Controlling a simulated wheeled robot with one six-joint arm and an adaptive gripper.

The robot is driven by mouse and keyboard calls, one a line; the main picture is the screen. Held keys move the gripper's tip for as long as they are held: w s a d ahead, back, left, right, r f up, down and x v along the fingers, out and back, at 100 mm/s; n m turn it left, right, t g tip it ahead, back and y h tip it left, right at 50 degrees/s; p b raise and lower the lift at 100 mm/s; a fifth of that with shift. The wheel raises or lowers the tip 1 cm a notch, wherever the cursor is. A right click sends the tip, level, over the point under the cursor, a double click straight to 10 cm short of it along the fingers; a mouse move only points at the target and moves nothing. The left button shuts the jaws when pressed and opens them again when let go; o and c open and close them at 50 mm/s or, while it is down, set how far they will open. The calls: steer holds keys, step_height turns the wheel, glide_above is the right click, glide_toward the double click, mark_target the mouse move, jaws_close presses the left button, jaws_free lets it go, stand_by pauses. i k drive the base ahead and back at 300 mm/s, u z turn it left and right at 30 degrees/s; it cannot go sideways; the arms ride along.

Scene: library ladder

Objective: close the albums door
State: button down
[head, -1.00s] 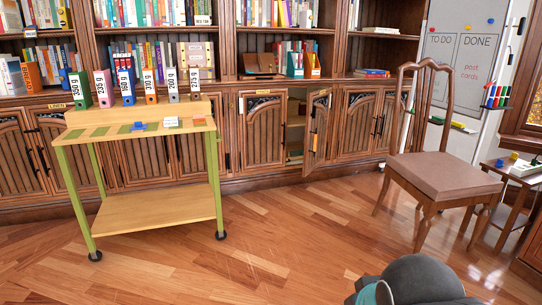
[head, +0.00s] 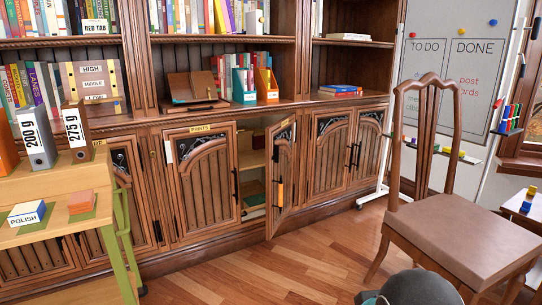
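One cabinet door (head: 284,182) in the lower row of the bookcase stands ajar, swung out toward the room. It is dark carved wood with a black handle and a small orange piece near its edge. A small label sits at its top, too slanted to read, so I cannot confirm that it says albums. The opening (head: 252,165) to its left shows pale inner shelves with some items on them. The closed door (head: 207,185) left of the opening has a label that seems to read PRINTS. My gripper is not in view; a dark rounded part of my own body shows at the bottom.
A wooden chair (head: 440,225) stands at the right, in front of the whiteboard (head: 450,75). A green-legged cart (head: 50,200) with binders and small blocks stands at the left. Wooden floor (head: 290,262) is clear between them, before the open door.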

mark_target(280, 189)
steer(key=z, duration=0.15)
steer(key=i, duration=1.7)
steer(key=z, duration=0.15)
